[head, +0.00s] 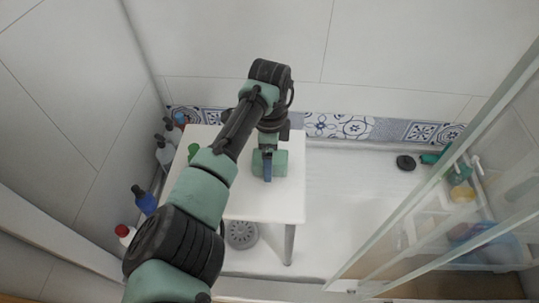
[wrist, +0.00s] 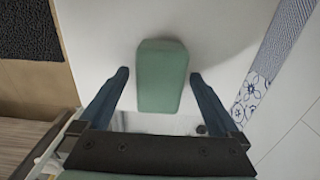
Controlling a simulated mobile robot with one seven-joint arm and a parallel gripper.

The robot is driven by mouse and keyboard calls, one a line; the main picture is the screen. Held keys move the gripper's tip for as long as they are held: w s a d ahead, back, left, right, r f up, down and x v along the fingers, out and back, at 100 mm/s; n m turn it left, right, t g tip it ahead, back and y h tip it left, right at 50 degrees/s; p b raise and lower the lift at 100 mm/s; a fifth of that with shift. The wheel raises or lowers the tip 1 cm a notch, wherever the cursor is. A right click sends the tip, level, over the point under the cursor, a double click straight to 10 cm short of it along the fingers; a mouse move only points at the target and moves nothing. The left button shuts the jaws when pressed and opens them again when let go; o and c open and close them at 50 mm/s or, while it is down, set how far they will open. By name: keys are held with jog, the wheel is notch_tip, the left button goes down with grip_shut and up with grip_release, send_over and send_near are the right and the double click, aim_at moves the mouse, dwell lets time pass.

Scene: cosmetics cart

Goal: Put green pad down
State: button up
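The green pad (head: 281,163) is a rounded block on the white table (head: 280,205), near its right side. In the wrist view the green pad (wrist: 162,78) lies between my two blue fingers, with a gap at its left and a narrower one at its right. My gripper (head: 267,170) is over the pad and points down at the table. In the wrist view my gripper (wrist: 159,73) is open, and neither finger visibly presses on the pad. A finger hides part of the pad in the head view.
A small green item (head: 193,150) is on the table's left side, partly behind my arm. Several bottles, one of them blue (head: 144,199), line the left wall. A glass panel (head: 440,165) and a shelf with items stand at the right. Bare tabletop lies in front of the pad.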

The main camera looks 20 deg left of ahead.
jog(key=shift+f+b, duration=0.15)
jog(key=shift+b, duration=0.2)
jog(key=shift+f+b, duration=0.15)
jog(key=shift+b, duration=0.3)
notch_tip(320, 180, up, 14)
jog(key=p, duration=0.7)
jog(key=shift+f, duration=0.25)
